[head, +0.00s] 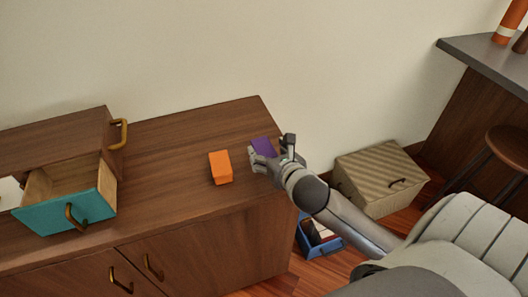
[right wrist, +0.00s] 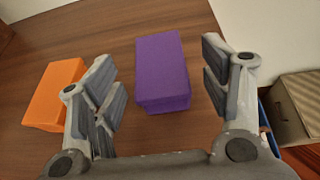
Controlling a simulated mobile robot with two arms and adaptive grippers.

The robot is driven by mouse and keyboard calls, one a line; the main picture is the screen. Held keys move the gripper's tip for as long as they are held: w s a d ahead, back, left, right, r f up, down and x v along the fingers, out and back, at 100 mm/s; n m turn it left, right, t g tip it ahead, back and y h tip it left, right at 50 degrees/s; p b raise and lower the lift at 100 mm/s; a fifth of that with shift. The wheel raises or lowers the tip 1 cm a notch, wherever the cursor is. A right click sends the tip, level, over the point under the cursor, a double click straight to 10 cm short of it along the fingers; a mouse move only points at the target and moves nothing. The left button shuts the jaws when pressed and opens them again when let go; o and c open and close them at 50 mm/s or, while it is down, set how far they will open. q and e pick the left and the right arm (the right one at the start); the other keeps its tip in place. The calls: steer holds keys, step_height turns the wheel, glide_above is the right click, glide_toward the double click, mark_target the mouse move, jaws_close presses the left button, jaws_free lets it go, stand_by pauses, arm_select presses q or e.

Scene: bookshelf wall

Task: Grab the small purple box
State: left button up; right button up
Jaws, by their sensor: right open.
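The small purple box (head: 264,147) lies on the wooden cabinet top near its right end, partly hidden by my right gripper (head: 268,158) in the head view. In the right wrist view the purple box (right wrist: 162,70) sits between the two open fingers of my right gripper (right wrist: 160,85), with a gap on each side. The fingers do not appear to touch it. My left gripper is in neither view.
An orange box (head: 220,168) stands just left of the purple box, close to one finger in the wrist view. An open teal drawer (head: 70,212) is at the left. A striped storage box (head: 380,178) and a blue bin (head: 318,240) are on the floor at right.

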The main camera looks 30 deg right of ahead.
steer(key=x, duration=0.3)
steer(key=shift+c, duration=0.4)
steer(key=c, duration=0.5)
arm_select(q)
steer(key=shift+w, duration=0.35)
arm_select(e)
steer(key=shift+c, duration=1.3)
